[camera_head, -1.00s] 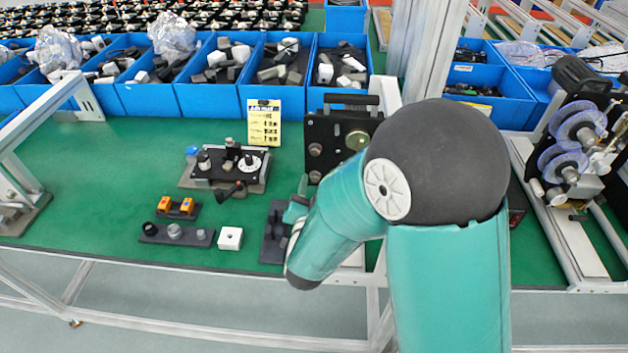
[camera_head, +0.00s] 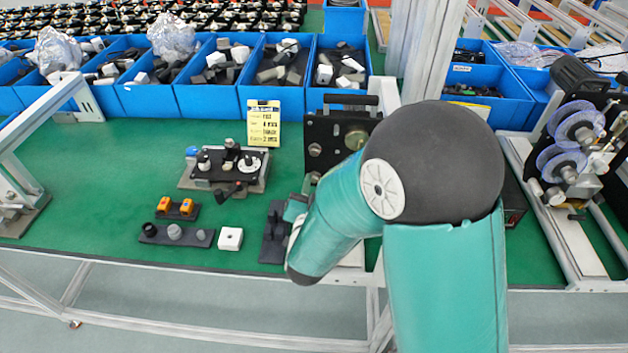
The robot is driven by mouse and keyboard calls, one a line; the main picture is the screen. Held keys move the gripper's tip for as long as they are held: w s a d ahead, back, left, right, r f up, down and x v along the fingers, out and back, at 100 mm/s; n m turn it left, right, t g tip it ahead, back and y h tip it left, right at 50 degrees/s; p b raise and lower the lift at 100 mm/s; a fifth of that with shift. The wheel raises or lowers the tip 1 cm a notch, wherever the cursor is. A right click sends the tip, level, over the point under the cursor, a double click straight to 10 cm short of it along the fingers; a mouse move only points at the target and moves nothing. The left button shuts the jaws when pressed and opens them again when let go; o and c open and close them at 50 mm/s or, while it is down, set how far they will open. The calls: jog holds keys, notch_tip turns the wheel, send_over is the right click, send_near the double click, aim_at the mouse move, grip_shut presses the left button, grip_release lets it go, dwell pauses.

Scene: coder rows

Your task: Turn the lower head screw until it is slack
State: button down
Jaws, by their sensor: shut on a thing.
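The black coder head (camera_head: 340,127) stands upright on the green bench, right of the middle. The upper head screw (camera_head: 314,149) shows as a round knob on its left side. The lower head screw (camera_head: 314,177) is below it and partly covered. My gripper (camera_head: 307,185) is at the lower head screw, shut on it; its fingertips are small and mostly hidden by my teal arm, which also covers the lower right of the coder head. How far the screw has turned cannot be seen.
A yellow instruction card (camera_head: 264,124) stands left of the coder head. A fixture plate with knobs (camera_head: 228,168), a white block (camera_head: 230,239) and a black stand (camera_head: 273,240) are on the bench. Blue bins (camera_head: 212,98) line the back.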

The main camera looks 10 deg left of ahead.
jog(key=n, duration=0.9)
jog(key=c, duration=1.4)
grip_release()
jog(key=shift+c, duration=0.2)
jog(key=m, duration=0.4)
jog(key=shift+m, duration=0.4)
jog(key=m, duration=0.5)
